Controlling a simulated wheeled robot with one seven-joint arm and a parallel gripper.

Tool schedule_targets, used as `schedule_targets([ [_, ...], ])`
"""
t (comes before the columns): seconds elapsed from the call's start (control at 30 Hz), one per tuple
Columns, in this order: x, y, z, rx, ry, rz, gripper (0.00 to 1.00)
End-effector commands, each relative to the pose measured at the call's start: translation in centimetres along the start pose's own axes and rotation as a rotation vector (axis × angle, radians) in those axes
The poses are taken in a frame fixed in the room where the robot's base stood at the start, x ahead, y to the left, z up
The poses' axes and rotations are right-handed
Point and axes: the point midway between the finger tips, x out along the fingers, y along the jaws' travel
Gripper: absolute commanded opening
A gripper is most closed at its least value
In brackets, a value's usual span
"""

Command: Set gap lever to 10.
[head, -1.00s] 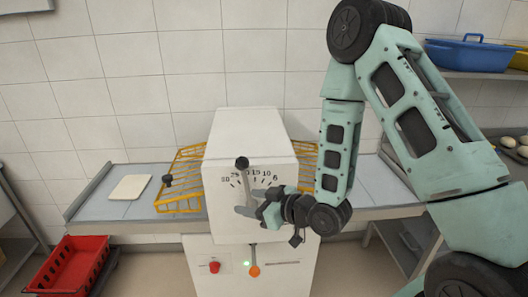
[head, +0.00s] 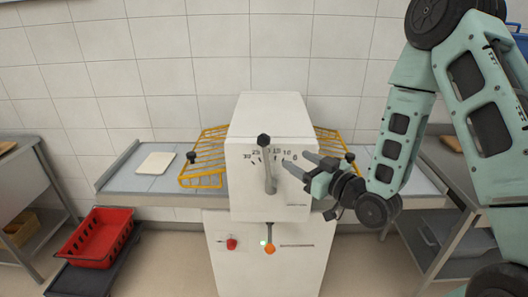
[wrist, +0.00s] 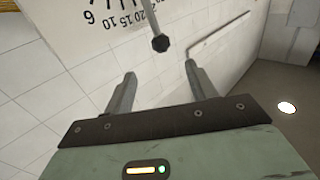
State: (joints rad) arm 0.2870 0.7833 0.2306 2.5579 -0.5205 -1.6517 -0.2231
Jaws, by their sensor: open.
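The gap lever (head: 268,172) is a grey bar with a black knob (head: 264,141) on the front of the white machine. It stands nearly upright, its knob leaning slightly left, around the 20 of the printed scale (head: 276,154). The 10 lies to the right of the knob. My gripper (head: 294,159) is open and empty, right of the lever, its fingers pointing left toward the dial. In the wrist view the black knob (wrist: 160,44) shows beyond and roughly between the spread fingertips (wrist: 160,78), apart from both. The lever's lower part is out of the wrist view.
The white machine (head: 262,112) has yellow wire guards (head: 205,168) on both sides, over a grey conveyor table. A red button (head: 231,243) and an orange knob (head: 270,249) sit below on its front. A red crate (head: 95,238) stands at left. A dough sheet (head: 155,162) lies on the table.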

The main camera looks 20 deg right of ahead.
Motion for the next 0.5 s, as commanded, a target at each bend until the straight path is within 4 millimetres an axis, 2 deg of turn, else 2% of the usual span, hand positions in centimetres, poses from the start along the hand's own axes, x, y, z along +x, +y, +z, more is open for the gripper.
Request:
schedule_targets([
  [0.07,0.6,-0.1,0.4,-0.002,0.004,-0.001,0.56],
  [0.23,4.4,-0.1,-0.5,0.002,0.001,-0.001,0.56],
  [0.5,10.0,-0.1,-0.5,0.002,0.0,-0.001,0.56],
])
